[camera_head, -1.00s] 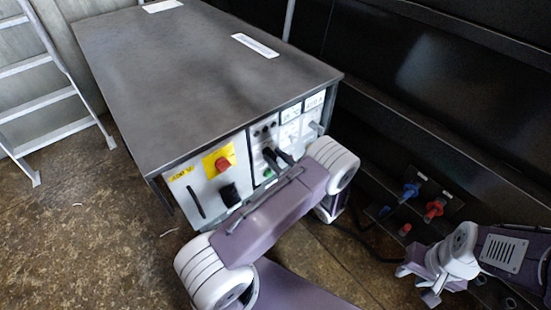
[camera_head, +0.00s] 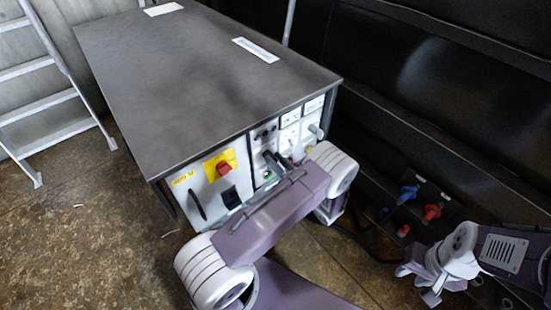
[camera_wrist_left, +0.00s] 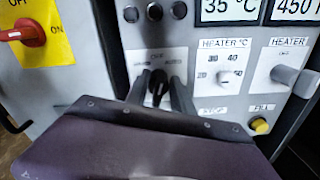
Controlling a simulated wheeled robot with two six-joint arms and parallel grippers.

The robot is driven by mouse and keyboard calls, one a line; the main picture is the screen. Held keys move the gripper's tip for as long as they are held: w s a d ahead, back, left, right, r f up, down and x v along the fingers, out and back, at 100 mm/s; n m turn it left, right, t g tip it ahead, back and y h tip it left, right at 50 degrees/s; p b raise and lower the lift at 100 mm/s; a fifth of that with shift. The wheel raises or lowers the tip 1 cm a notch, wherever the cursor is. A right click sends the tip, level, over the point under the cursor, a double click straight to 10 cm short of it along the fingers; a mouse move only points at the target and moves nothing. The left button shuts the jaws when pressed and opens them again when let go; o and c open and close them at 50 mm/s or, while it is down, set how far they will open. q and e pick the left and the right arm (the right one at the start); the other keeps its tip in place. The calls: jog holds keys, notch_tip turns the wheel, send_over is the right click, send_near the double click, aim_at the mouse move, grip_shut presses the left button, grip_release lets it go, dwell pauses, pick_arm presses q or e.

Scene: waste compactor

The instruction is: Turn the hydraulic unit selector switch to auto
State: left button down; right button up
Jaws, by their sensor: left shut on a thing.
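The selector switch (camera_wrist_left: 157,84) is a black knob on a white plate (camera_wrist_left: 183,62) of the hydraulic unit's front panel. The plate has OFF printed at the top and AUTO at the upper right. The knob looks roughly upright, towards OFF; its exact angle is partly hidden. My left gripper (camera_wrist_left: 157,92) is shut on the knob, one finger on each side. In the head view the left gripper (camera_head: 280,160) is at the panel, with its arm covering the lower front. My right gripper (camera_head: 418,283) is at the lower right, empty, with its fingers apart.
A red rotary switch (camera_head: 224,168) on a yellow plate is left of the selector. Heater knobs (camera_wrist_left: 228,77) and a yellow button (camera_wrist_left: 260,125) are to its right. Blue and red connectors (camera_head: 432,211) are near the right arm.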

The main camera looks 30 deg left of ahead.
pick_arm(q)
jog(key=m+p, duration=0.1)
jog(key=m, duration=0.1)
jog(key=shift+w+m, duration=0.1)
jog(key=shift+m, duration=0.2)
jog(key=shift+d+f+m+p, duration=0.15)
jog(key=shift+m+p, duration=0.15)
jog(key=shift+m, duration=1.2)
jog(key=c, duration=1.5)
grip_release()
jog(key=shift+w, duration=0.1)
jog(key=shift+o, duration=0.2)
jog(key=v, duration=0.9)
jog(key=shift+p, duration=0.3)
